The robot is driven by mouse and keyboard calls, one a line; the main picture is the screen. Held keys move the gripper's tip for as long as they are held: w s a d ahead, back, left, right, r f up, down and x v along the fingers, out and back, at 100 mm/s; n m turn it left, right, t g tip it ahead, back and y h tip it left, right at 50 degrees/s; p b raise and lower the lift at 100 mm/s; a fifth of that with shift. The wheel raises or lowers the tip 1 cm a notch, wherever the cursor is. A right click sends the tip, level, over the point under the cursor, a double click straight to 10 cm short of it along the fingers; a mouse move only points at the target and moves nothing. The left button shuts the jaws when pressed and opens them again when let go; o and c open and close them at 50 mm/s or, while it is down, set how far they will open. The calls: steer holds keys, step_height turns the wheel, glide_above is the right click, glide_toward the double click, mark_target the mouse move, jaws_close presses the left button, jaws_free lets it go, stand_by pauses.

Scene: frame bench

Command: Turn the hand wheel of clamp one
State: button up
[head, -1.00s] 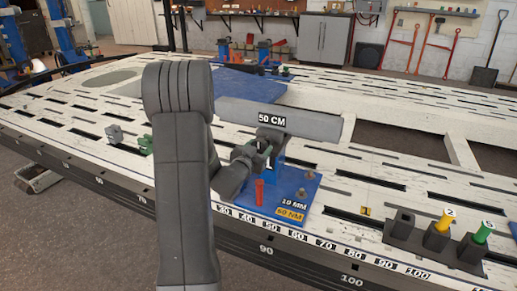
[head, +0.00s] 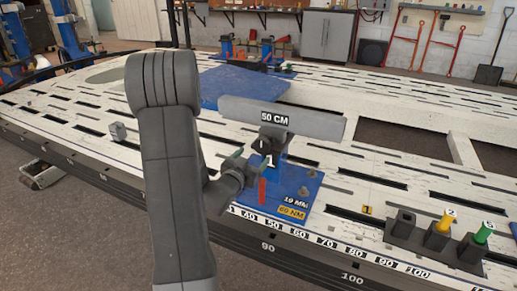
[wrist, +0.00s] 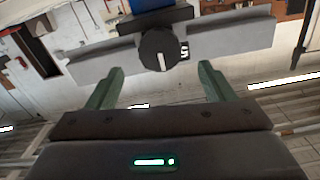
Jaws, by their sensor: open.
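Clamp one is a blue post marked 1 on a blue base plate (head: 300,207); it carries a grey bar (head: 320,122) labelled 50 CM. Its black hand wheel (head: 260,147) is partly visible in the head view. In the wrist view the round hand wheel (wrist: 159,49) shows fully, with a white mark pointing down in the picture. My gripper (wrist: 157,82) is open and empty, its two green fingers apart, with the wheel beyond the tips and between them in the picture. In the head view my gripper (head: 247,171) is just below and left of the wheel.
A red handle (head: 262,191) stands on the base plate close to my gripper. A dark holder (head: 407,240) with yellow and green pegs is at the lower right. A small grey block (head: 118,131) sits on the slotted bench to the left.

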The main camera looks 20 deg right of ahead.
mark_target(261, 147)
steer(key=v, duration=0.6)
steer(key=shift+s+a+p, duration=0.2)
steer(key=shift+p, duration=0.1)
steer(key=shift+w, duration=0.1)
steer(key=b+x, duration=0.2)
steer(key=x, duration=1.2)
